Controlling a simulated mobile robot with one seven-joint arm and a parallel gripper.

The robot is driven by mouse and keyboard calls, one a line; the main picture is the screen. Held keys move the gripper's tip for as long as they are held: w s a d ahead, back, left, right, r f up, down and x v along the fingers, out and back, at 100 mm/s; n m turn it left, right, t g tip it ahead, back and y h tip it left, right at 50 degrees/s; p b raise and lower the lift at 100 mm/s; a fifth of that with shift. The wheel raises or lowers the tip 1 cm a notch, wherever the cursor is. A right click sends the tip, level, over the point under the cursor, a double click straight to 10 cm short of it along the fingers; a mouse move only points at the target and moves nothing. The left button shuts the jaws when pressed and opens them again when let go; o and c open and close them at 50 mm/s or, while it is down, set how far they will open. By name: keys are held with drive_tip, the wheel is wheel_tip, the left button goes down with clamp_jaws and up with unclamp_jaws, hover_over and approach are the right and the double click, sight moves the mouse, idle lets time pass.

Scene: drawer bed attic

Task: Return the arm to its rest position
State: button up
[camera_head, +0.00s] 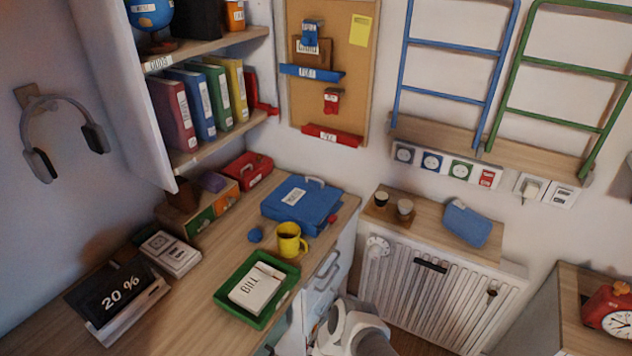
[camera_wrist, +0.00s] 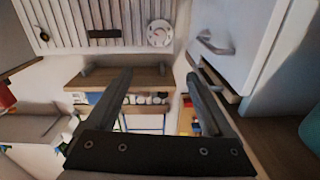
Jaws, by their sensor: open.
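My arm, white and grey, shows at the bottom centre of the head view, low in front of the desk drawers (camera_head: 322,283) and the radiator. My gripper (camera_wrist: 158,82) shows in the wrist view with its two dark fingers spread apart and nothing between them. In that view the white drawer unit (camera_wrist: 240,50) with its metal handle stands to the right of the fingers. The radiator (camera_wrist: 95,22) is at the top left. The fingertips are hidden in the head view.
The wooden desk (camera_head: 205,285) holds a green tray (camera_head: 254,315) with papers, a yellow mug (camera_head: 290,240) and a blue case (camera_head: 302,204). The radiator (camera_head: 430,295) stands behind my arm. A cabinet with a red clock (camera_head: 608,310) is at the right. Floor room between looks narrow.

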drive_tip(key=w+d+r+n+g+h, duration=0.1)
drive_tip(key=w+d+r+g+h, duration=0.25)
drive_tip(key=r, duration=0.65)
drive_tip(key=w+d+r+n+g+h, duration=0.15)
drive_tip(key=w+d+r, duration=0.25)
drive_tip(key=w+r, duration=0.4)
drive_tip(key=s+d+r+g+h, duration=0.1)
drive_tip(key=s+d+r+g, duration=0.15)
drive_tip(key=r, duration=0.65)
drive_tip(key=s+d+r+g, duration=0.2)
drive_tip(key=d+r+g, duration=0.2)
drive_tip(key=r, duration=0.6)
drive_tip(key=s+d+r+g+y, duration=0.3)
drive_tip(key=s+r+g+y, duration=0.15)
drive_tip(key=s+r, duration=1.05)
drive_tip(key=s+a+r+n+t+y, duration=0.2)
drive_tip(key=s+a+y, duration=0.3)
drive_tip(key=s, duration=0.3)
drive_tip(key=s+a+r+n+t+y, duration=0.2)
drive_tip(key=s+a+r+t+y, duration=0.1)
drive_tip(key=s, duration=0.4)
drive_tip(key=shift+s+a+r+t+y, duration=0.25)
drive_tip(key=shift+s+a+t+y, duration=0.15)
drive_tip(key=shift+a+y, duration=0.5)
